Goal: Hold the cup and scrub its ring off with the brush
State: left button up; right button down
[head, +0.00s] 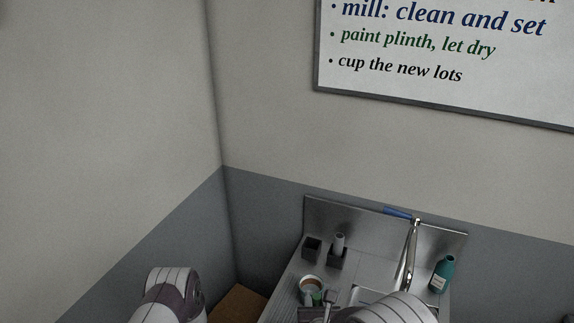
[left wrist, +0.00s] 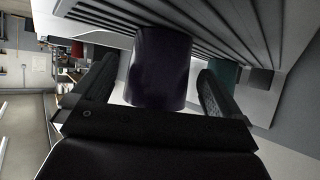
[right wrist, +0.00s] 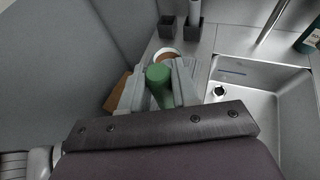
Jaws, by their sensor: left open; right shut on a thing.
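The cup (head: 311,283) stands on the ribbed drainboard in the head view, its pale rim and brown inside showing. The right wrist view shows its rim (right wrist: 166,52) just beyond my right fingers. In the left wrist view a dark purple cylinder, apparently the cup's outer wall (left wrist: 160,62), is between the fingers of my left gripper (left wrist: 156,80), which is open around it. My right gripper (right wrist: 160,72) is shut on the green brush (right wrist: 158,88), held by the cup's near side. Its bristle end is hidden, so I cannot tell whether it touches the cup.
A steel sink (right wrist: 262,100) with a tap (head: 409,255) lies right of the drainboard. Two small dark holders (head: 312,247) (head: 338,257) stand behind the cup, one with a grey cylinder in it. A teal bottle (head: 442,274) stands at the far right. Walls are close behind and left.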

pick_arm(q)
jog(key=shift+b+x, duration=0.45)
jog(key=shift+x, duration=0.7)
pick_arm(e)
jog(key=shift+f, duration=0.8)
pick_arm(q)
jog(key=c, duration=1.2)
jog(key=shift+o, duration=0.2)
jog(key=shift+s, duration=0.1)
pick_arm(e)
jog(key=a+r+g, duration=0.1)
jog(key=a+r, duration=0.5)
jog(key=r, duration=0.3)
jog(key=shift+s+a, duration=0.25)
jog(key=shift+s, duration=0.1)
